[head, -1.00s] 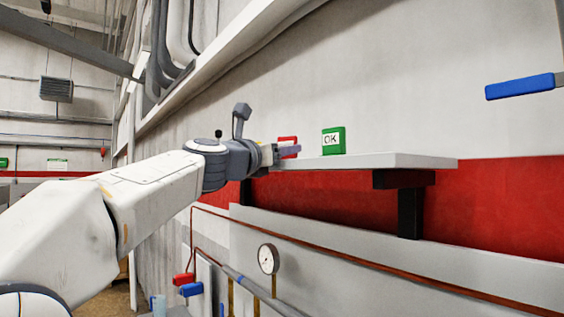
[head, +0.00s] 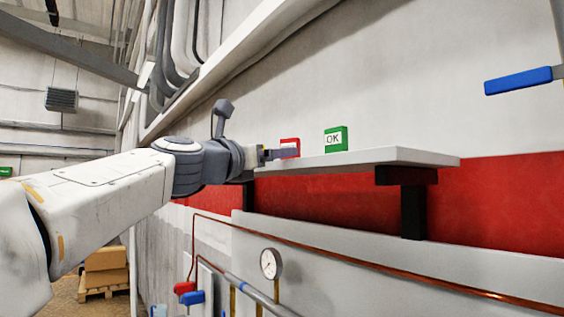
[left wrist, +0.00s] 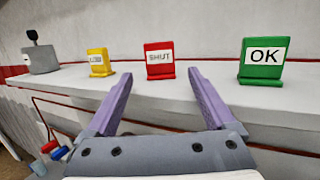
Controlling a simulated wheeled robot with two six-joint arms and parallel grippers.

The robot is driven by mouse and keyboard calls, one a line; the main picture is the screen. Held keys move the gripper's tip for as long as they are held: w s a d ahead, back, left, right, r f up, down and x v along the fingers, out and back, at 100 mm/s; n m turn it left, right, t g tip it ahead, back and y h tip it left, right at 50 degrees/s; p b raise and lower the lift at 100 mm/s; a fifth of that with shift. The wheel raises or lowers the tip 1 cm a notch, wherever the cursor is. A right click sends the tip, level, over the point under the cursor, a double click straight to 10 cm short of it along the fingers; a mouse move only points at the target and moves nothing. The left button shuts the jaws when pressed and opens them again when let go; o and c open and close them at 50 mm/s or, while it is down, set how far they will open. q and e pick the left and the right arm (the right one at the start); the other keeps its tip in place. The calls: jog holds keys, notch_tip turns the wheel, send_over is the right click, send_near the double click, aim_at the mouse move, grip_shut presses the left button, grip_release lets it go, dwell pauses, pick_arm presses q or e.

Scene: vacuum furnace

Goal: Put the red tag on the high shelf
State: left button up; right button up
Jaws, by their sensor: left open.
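The red tag (head: 290,143), marked SHUT, stands upright on the white shelf (head: 400,156). In the left wrist view the red tag (left wrist: 159,65) is just past and between the fingertips, with its base on the shelf (left wrist: 215,92). My left gripper (head: 284,153) is at the shelf's left part, its fingers partly covering the red tag in the head view. It is open, with one purple finger on each side and nothing visibly held. Whether a finger touches the tag cannot be told. My right gripper is not in view.
A green OK tag (head: 335,139) stands right of the red tag, and a yellow tag (left wrist: 99,62) stands left of it. A gauge (head: 271,263) and pipes are below. The shelf's right part is bare.

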pick_arm(q)
jog(key=b+v, duration=0.1)
jog(key=v, duration=0.5)
jog(key=shift+s+b, duration=0.25)
jog(key=shift+b, duration=0.15)
jog(key=shift+a, duration=0.1)
